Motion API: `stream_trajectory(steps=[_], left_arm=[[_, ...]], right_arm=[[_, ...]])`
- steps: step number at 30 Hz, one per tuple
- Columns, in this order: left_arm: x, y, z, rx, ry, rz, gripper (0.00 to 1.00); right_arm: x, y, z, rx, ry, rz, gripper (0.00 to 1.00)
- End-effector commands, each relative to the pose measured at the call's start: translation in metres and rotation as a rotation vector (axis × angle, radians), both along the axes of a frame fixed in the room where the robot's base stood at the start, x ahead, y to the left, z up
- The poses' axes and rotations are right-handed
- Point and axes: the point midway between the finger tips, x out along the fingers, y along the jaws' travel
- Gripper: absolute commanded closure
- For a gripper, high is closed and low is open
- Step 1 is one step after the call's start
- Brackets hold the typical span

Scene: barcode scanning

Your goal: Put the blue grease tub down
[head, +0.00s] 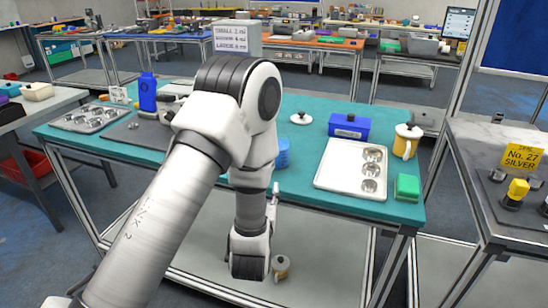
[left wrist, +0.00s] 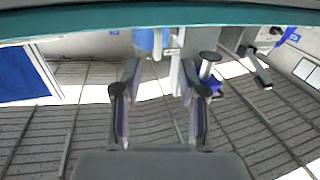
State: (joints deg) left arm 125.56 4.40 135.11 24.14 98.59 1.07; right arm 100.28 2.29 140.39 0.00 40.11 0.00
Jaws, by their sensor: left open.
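A round blue tub (head: 283,152), likely the blue grease tub, stands on the teal table (head: 300,186), partly hidden behind my left arm. My left arm reaches over the table and bends down at its front edge. In the left wrist view my left gripper (left wrist: 160,88) is open, its two fingers apart with nothing between them. A blurred pale-blue shape (left wrist: 150,39) shows beyond the fingers under the teal edge; I cannot tell what it is. My right gripper is not in view.
On the table are a metal tray with cups (head: 345,171), a blue box (head: 349,127), a green block (head: 407,188), a yellow mug (head: 406,142) and a blue bottle (head: 148,92).

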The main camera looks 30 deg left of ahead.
Motion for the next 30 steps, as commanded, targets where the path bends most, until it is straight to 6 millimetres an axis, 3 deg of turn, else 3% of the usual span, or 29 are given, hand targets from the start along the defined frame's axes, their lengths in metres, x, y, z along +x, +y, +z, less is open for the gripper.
stream_trajectory(steps=[1,3,15,23,24,27,30], left_arm=[[0.004,0.001,0.013,-0.002,-0.024,0.0,0.58],[0.01,0.004,0.018,-0.005,-0.034,0.0,0.58],[0.066,0.031,0.016,-0.004,-0.03,-0.001,0.58],[0.074,0.034,0.013,-0.003,-0.026,-0.003,0.58],[0.074,0.034,0.013,-0.003,-0.026,-0.003,0.65],[0.073,0.034,0.013,-0.003,-0.026,-0.003,1.0],[0.073,0.034,0.013,-0.003,-0.026,-0.004,1.0]], right_arm=[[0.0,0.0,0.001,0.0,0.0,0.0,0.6],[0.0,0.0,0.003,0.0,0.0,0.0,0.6],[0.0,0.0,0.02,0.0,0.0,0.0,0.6],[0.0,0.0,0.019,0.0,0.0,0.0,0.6],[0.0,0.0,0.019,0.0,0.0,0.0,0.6],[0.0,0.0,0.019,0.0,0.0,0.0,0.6],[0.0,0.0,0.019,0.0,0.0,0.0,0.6]])
